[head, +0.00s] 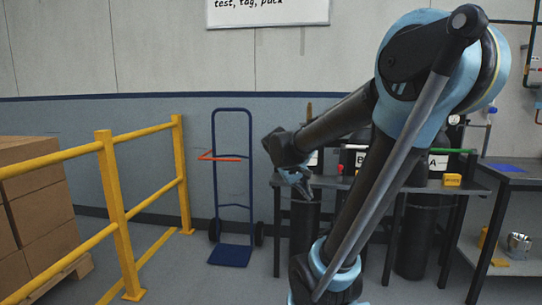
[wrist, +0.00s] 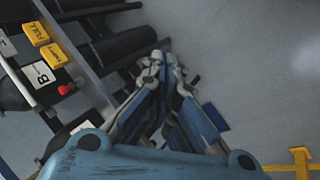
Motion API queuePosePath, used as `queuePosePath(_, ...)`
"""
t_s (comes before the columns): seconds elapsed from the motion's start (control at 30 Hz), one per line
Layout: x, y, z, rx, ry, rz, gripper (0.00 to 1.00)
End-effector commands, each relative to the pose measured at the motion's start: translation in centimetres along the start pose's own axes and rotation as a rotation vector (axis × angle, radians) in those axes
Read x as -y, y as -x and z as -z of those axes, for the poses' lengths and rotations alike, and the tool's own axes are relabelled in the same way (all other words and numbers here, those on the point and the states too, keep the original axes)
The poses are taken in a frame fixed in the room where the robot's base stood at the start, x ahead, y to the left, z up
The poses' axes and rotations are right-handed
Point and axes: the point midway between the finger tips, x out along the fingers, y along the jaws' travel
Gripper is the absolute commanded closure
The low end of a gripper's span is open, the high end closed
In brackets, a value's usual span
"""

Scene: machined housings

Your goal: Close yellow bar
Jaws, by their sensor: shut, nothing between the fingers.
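My gripper (head: 304,190) is shut and empty, in front of the left end of the dark cylinder rack (head: 335,183) in the head view. Its closed fingers (wrist: 160,62) show in the middle of the wrist view, above the floor and right of the rack. A narrow upright brownish-yellow piece (head: 309,112) stands behind my arm at the rack; I cannot tell whether it is the yellow bar. A green bar (head: 453,152) lies level at the rack's right side. A red-orange bar (head: 220,156) stands out level to the left. My arm hides much of the rack.
Yellow guard rails (head: 118,215) and stacked boxes (head: 35,190) stand at the left. A blue hand truck (head: 232,190) stands by the wall. Yellow tags (wrist: 36,34) and a red knob (wrist: 64,89) are on the rack. A workbench (head: 515,172) is at the right.

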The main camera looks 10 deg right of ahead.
Motion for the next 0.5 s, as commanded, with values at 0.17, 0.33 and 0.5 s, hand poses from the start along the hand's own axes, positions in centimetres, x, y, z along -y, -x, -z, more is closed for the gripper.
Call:
queuePosePath(0.17,-1.2,0.7,5.8,-0.033,0.052,-0.116,1.0)
queuePosePath(0.33,-1.8,1.4,11.1,-0.069,0.096,-0.228,1.0)
queuePosePath(0.5,-1.5,2.3,16.5,-0.111,0.136,-0.339,1.0)
